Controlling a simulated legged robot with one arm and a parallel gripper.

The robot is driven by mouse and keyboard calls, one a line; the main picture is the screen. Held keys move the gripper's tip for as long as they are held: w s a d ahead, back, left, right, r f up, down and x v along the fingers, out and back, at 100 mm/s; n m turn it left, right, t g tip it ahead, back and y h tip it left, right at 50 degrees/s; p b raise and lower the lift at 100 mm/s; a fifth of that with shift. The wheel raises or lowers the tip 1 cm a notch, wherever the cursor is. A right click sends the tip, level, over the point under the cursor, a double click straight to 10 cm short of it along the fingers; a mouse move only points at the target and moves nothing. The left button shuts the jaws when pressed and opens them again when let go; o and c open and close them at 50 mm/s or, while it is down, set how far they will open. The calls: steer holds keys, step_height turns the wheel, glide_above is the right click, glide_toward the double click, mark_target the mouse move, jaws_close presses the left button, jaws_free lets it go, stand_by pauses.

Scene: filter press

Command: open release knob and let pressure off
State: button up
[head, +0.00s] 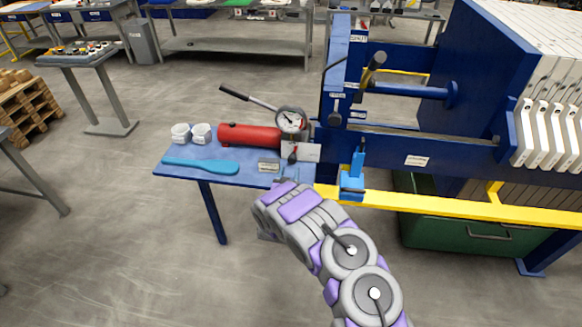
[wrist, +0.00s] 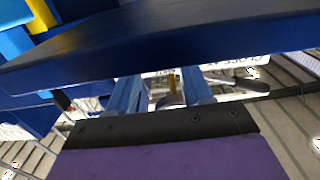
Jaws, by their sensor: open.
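The hand pump has a red cylinder (head: 250,136), a round pressure gauge (head: 291,122) and a black-handled lever (head: 236,93). A small dark knob with a red part (head: 292,157) sits on the pale block at the pump's right end; I take it to be the release knob. My arm reaches up to the shelf's front edge, just below the block. My gripper shows in the wrist view (wrist: 162,92) with two blue fingers apart. A small brass-coloured stem (wrist: 172,79) shows between them, farther off; I cannot tell whether it is the knob. No contact is visible.
The blue shelf (head: 225,174) holds two white cups (head: 191,133), a blue spatula-like tool (head: 200,165) and a label plate (head: 268,167). A dark blue slab (wrist: 160,45) crosses the wrist view close up. A blue clamp-like piece (head: 353,175) and yellow rail (head: 440,204) lie right.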

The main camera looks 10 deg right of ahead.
mark_target(291, 162)
steer(key=shift+b+x, duration=0.5)
steer(key=shift+x, duration=2)
steer(key=c, duration=0.8)
steer(key=shift+o, duration=0.2)
steer(key=shift+s+r+m+p, duration=0.1)
steer(key=shift+m+p, duration=0.6)
steer(key=shift+p, duration=0.5)
steer(key=shift+m+p, duration=0.8)
steer(key=shift+p, duration=0.05)
steer(key=o, duration=0.8)
steer(key=shift+c, duration=0.2)
